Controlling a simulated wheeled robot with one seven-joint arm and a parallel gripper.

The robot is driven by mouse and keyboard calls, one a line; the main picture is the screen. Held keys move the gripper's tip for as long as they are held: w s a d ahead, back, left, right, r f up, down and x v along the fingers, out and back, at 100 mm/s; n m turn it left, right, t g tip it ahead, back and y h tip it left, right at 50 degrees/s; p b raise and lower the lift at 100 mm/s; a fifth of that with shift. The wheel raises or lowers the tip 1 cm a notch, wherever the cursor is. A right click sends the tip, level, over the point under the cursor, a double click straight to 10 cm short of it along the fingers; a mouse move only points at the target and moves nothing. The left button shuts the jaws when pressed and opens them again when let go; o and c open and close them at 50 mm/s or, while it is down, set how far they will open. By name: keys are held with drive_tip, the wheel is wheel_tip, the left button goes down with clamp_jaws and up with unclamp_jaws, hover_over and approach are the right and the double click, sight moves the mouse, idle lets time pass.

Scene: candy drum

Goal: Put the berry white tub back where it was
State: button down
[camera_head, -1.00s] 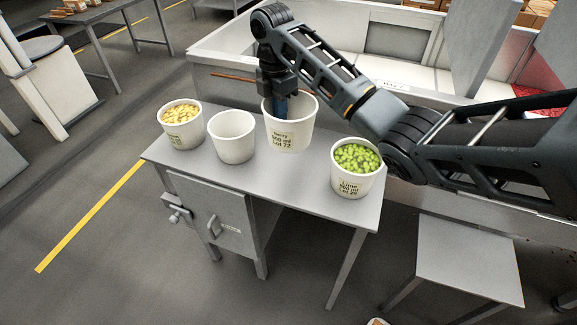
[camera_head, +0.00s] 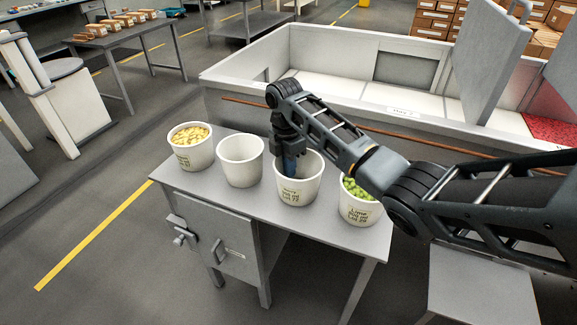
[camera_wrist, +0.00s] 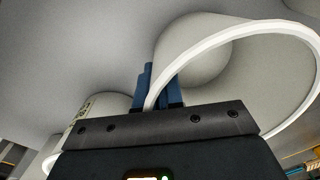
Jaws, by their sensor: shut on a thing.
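The berry white tub (camera_head: 297,190) is at the table in the head view, between a plain white tub and the lime tub. My gripper (camera_head: 290,165) reaches down into its mouth and is shut on its wall. In the wrist view the blue fingers (camera_wrist: 160,88) pinch the tub's white rim (camera_wrist: 215,38). The tub looks upright and empty as far as I see inside. I cannot tell whether its base touches the table.
The grey table (camera_head: 225,195) also holds a tub of yellow candy (camera_head: 190,155), an empty white tub (camera_head: 240,165) and a lime tub (camera_head: 360,205) of green candy, partly behind my arm. A large walled bin (camera_head: 250,68) stands behind the table.

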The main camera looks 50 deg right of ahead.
drive_tip(key=c, duration=1.7)
unclamp_jaws()
drive_tip(key=shift+f, duration=0.15)
drive_tip(key=shift+c, duration=0.2)
drive_tip(key=o, duration=0.5)
drive_tip(key=shift+c, duration=0.2)
wheel_tip(320, 180, up, 12)
drive_tip(key=p, duration=0.2)
drive_tip(key=shift+w+r, duration=0.2)
drive_tip(key=shift+w, duration=0.25)
